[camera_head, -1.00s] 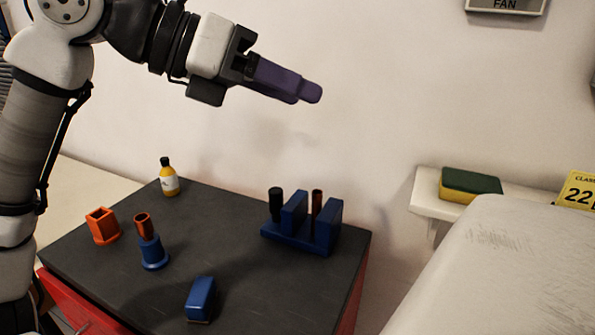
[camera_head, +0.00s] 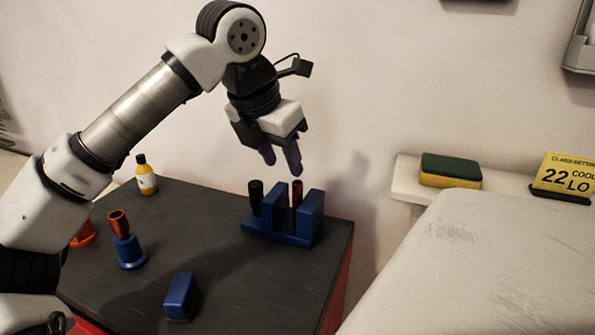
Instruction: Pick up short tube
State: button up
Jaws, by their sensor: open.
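My gripper (camera_head: 282,165) is open and empty, pointing down above the blue rack (camera_head: 272,238). Its two dark purple fingertips are apart, a little above the tops of the tubes there. The rack holds a black tube (camera_head: 256,197) at its left and a thin copper-brown tube (camera_head: 297,192) between two blue blocks; both stand upright and their lower parts are hidden. Another copper-orange tube (camera_head: 119,224) stands in a round blue holder (camera_head: 130,252) at the left of the table. I cannot tell for sure which one is the short tube.
The dark tabletop (camera_head: 235,285) also bears a blue block (camera_head: 181,295), a yellow bottle (camera_head: 146,178) and an orange square holder (camera_head: 84,235) partly behind my arm. A green-yellow sponge (camera_head: 450,171) lies on a white shelf at right, near a pale padded surface (camera_head: 470,265).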

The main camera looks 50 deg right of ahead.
aim_at(297, 183)
jog(key=shift+s+d+x, duration=0.15)
jog(key=shift+d+x, duration=0.05)
jog(key=shift+x, duration=1.25)
jog(key=shift+s+d+x, duration=0.15)
jog(key=shift+d+x, duration=0.05)
jog(key=shift+x, duration=1.2)
jog(key=shift+r, duration=0.2)
grip_shut()
